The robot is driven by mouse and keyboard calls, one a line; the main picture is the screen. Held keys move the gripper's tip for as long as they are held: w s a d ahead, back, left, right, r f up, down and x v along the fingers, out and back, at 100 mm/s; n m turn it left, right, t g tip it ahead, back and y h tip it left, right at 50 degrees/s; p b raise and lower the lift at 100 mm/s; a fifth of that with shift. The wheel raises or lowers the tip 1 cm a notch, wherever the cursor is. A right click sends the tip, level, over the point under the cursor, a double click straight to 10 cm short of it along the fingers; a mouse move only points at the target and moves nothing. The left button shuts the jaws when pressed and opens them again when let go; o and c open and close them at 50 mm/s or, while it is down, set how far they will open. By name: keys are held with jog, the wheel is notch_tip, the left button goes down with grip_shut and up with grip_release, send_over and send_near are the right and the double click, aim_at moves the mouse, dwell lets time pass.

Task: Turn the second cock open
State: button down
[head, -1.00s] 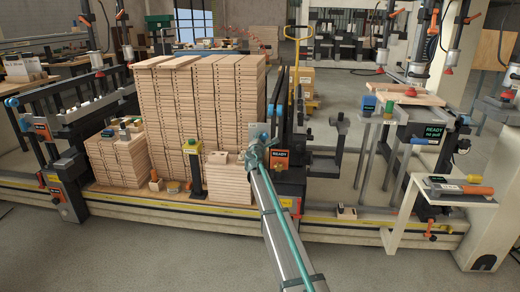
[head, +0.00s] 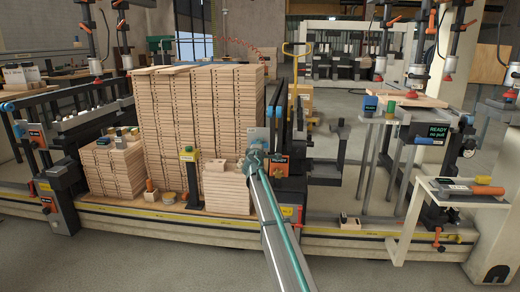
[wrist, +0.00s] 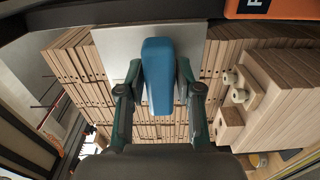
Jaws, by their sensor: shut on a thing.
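A blue cock handle (wrist: 158,75) stands upright in the middle of the wrist view, in front of a pale grey plate (wrist: 115,50). My gripper (wrist: 158,92) has a dark green finger on each side of the handle and is shut on it. In the head view my gripper (head: 254,158) is at the end of my arm, by the grey plate (head: 259,136) at the right side of the tall wood stack. There the handle is mostly hidden by my gripper. Which cock this is by number cannot be told.
An orange-framed READY display (head: 279,166) is just right of my gripper. The tall wood stack (head: 195,125) stands behind and left. Small blocks with round knobs (wrist: 233,95) lie close on the right in the wrist view. A rail (head: 160,222) runs along the front.

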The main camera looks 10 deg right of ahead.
dwell(0.3)
jog(key=c, duration=0.9)
grip_release()
jog(key=shift+s, duration=0.1)
jog(key=v, duration=1.1)
jog(key=shift+s+a, duration=0.2)
jog(key=shift+s, duration=0.15)
